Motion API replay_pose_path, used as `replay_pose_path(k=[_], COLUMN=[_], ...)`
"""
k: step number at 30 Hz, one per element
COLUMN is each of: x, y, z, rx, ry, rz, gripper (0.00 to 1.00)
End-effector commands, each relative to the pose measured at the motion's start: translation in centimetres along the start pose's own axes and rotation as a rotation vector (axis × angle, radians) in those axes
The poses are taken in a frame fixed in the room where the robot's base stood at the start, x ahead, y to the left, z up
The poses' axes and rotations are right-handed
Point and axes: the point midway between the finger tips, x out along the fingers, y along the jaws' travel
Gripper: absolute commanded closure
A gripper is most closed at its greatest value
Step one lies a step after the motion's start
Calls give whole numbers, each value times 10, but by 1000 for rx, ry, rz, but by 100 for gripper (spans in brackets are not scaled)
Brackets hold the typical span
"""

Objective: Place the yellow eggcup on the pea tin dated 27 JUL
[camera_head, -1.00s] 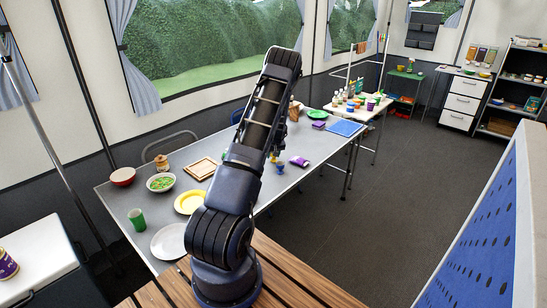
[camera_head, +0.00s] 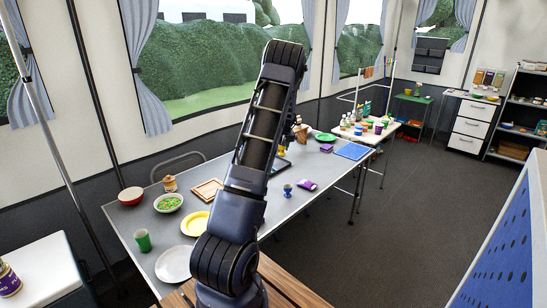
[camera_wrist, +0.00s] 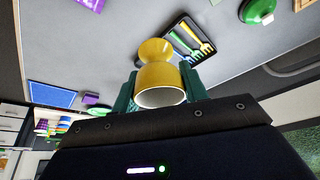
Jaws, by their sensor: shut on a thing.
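The yellow eggcup (camera_wrist: 156,50) is between the two teal fingers of my gripper (camera_wrist: 158,75) in the wrist view. My gripper is shut on it, and its open mouth faces the camera.
A cutlery tray (camera_wrist: 186,42) lies beyond the held eggcup. A blue board (camera_head: 497,245) stands at right.

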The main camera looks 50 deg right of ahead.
Motion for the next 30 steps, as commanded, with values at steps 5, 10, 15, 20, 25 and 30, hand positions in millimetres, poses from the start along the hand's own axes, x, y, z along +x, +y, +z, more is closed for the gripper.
replay_pose_path(k=[5, 10, 15, 20, 25, 30], x=[-6, -6, -4, -1, 0, -1], y=[0, -2, -29, -84, -152, -222], z=[-2, -4, -16, -38, -60, -77], rx=[0, -3, -31, -88, -153, -220], ry=[0, -1, -1, -2, -2, -3], rz=[0, -1, -13, -36, -63, -90], gripper=[80, 80, 80, 80, 80, 80])
